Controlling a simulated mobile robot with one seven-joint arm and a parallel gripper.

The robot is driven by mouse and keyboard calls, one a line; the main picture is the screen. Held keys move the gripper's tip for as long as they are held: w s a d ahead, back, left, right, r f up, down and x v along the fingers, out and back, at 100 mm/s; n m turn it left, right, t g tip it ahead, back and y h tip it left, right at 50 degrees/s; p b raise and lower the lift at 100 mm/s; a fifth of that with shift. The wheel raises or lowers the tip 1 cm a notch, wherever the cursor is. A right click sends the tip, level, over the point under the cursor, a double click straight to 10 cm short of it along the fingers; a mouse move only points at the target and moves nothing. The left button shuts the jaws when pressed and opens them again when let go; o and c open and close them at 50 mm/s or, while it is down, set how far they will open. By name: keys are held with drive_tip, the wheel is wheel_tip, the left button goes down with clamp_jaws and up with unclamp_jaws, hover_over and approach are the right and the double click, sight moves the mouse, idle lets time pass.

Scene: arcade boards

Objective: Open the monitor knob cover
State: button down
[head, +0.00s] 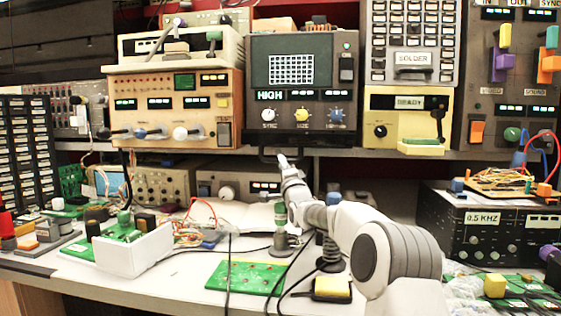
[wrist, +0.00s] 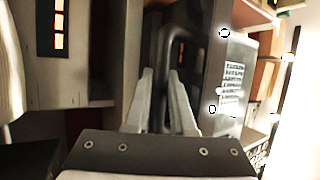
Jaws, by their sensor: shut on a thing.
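The monitor (head: 291,62) is a dark unit on the shelf with a white grid screen, a "HIGH" readout and a row of knobs (head: 303,114). The dark knob cover (head: 290,139) shows as a black strip with a loop handle along the lower front edge; the knobs are visible, and I cannot tell how far the cover is open. My gripper (head: 283,158) is just below this edge, reaching up from the front. In the wrist view its two pale fingers (wrist: 160,85) are around part of the dark cover (wrist: 187,45), shut on it.
An orange instrument (head: 175,105) stands left of the monitor and a yellow unit (head: 408,118) right of it. The shelf edge (head: 345,152) runs close by my gripper. The bench below holds a green circuit board (head: 243,278), a white box (head: 132,251) and loose cables.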

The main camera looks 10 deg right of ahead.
drive_tip(key=shift+f, duration=0.1)
drive_tip(key=c, duration=0.8)
unclamp_jaws()
drive_tip(key=shift+o, duration=0.2)
drive_tip(key=p+v, duration=0.1)
drive_tip(key=v, duration=1.6)
drive_tip(key=shift+s, duration=0.2)
